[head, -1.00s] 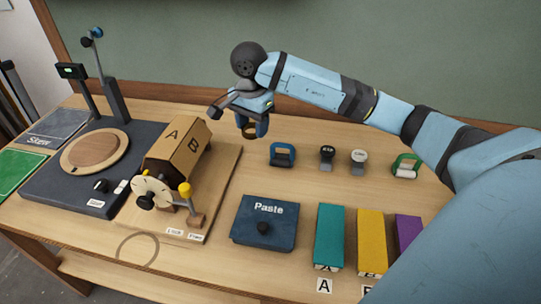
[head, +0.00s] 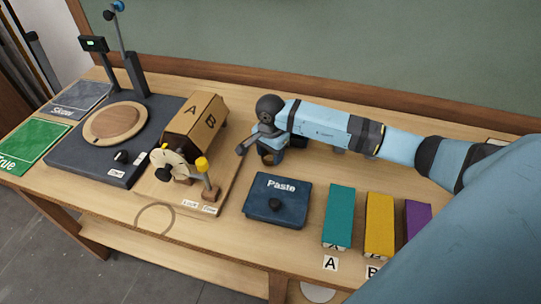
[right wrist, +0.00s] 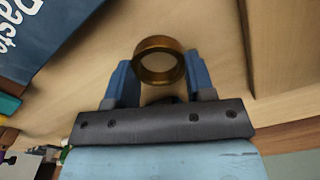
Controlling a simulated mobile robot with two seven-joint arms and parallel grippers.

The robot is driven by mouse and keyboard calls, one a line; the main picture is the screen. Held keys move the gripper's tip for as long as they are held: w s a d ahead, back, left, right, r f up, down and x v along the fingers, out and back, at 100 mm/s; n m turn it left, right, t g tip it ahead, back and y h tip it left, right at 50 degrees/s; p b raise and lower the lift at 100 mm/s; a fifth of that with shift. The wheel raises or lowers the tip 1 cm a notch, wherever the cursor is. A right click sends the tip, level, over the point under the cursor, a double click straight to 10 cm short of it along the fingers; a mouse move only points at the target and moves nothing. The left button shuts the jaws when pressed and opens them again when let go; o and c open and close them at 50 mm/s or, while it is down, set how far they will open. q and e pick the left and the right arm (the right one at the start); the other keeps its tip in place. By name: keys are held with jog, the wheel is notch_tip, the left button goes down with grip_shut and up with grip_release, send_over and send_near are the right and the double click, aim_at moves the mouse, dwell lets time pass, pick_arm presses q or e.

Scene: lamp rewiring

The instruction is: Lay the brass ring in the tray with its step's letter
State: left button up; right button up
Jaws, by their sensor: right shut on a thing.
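The brass ring (head: 267,159) is held in my right gripper (head: 267,150), near the back of the table, just right of the wooden A/B block. In the right wrist view the ring (right wrist: 159,77) sits between the two blue fingers of the right gripper (right wrist: 160,82), which are shut on it. I cannot tell whether the ring touches the table. Long teal (head: 339,215), yellow (head: 379,225) and purple (head: 416,219) trays or boxes stand at the front right. Cards A (head: 331,263) and B (head: 372,272) lie before the teal and yellow ones. The purple one's card is hidden by my arm. My left gripper is not in view.
A blue Paste box (head: 277,205) with a black knob stands between my right gripper and the front edge. The wooden A/B block (head: 195,124) and its dial stand left, beside a dark turntable base (head: 70,162). Bare table lies around the Paste box.

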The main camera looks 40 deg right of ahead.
jog(key=shift+f, duration=0.95)
jog(key=o, duration=0.9)
